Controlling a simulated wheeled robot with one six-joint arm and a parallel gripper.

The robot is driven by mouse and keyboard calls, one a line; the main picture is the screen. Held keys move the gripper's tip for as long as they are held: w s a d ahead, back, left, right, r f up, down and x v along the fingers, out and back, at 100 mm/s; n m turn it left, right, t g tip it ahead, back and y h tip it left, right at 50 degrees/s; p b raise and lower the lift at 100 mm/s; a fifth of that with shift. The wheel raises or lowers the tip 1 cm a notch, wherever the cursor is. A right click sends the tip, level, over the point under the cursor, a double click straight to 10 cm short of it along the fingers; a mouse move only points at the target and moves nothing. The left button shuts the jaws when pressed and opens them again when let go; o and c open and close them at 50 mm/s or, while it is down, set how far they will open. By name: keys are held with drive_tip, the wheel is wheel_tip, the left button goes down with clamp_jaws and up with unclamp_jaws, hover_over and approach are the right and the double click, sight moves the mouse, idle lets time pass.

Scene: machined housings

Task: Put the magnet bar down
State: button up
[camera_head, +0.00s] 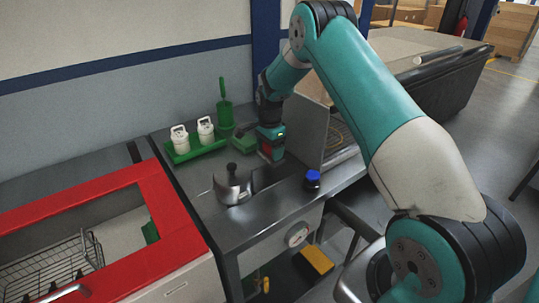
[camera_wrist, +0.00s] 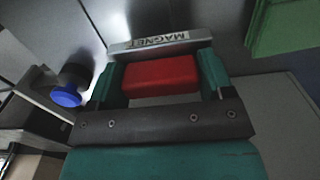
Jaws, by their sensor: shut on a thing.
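The magnet bar (camera_wrist: 160,74) has a red grip and a pale metal bar lettered MAGNET, seen upside down in the wrist view. My gripper (camera_wrist: 161,80) is shut on the red grip, with one teal finger at each end of it. In the head view my gripper (camera_head: 271,143) points down at the back of the grey metal worktop (camera_head: 238,222), beside the upright panel (camera_head: 311,133). A little of the magnet bar's red (camera_head: 266,151) shows there. Its lower side is hidden, and I cannot tell whether it touches the worktop.
A red-rimmed basin (camera_head: 165,235) is at left. Bare worktop lies between.

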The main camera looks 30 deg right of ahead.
sight(270, 158)
drive_tip(key=shift+f+p, duration=0.4)
drive_tip(key=shift+f, duration=1.4)
drive_tip(key=shift+f, duration=0.1)
drive_tip(key=o, duration=1.1)
drive_tip(key=shift+c, duration=0.2)
wheel_tip(270, 158, up, 12)
drive_tip(key=b, duration=0.4)
drive_tip(key=shift+a+f, duration=0.1)
drive_tip(key=s+a+r+n+y, duration=0.1)
drive_tip(key=s+a+r+n, duration=0.65)
drive_tip(key=s+a, duration=0.3)
drive_tip(key=s+a+r+n+y, duration=0.1)
drive_tip(key=s+a+r+n, duration=0.5)
drive_tip(key=s+a+n, duration=0.4)
drive_tip(key=s+a+n+y, duration=0.1)
drive_tip(key=s+a+n, duration=0.2)
drive_tip(key=s, duration=0.5)
drive_tip(key=s+a+n+y, duration=0.1)
drive_tip(key=s+a+n, duration=0.1)
drive_tip(key=s+n, duration=0.2)
drive_tip(key=s, duration=0.3)
drive_tip(key=shift+s+a, duration=0.35)
drive_tip(key=shift+a, duration=0.05)
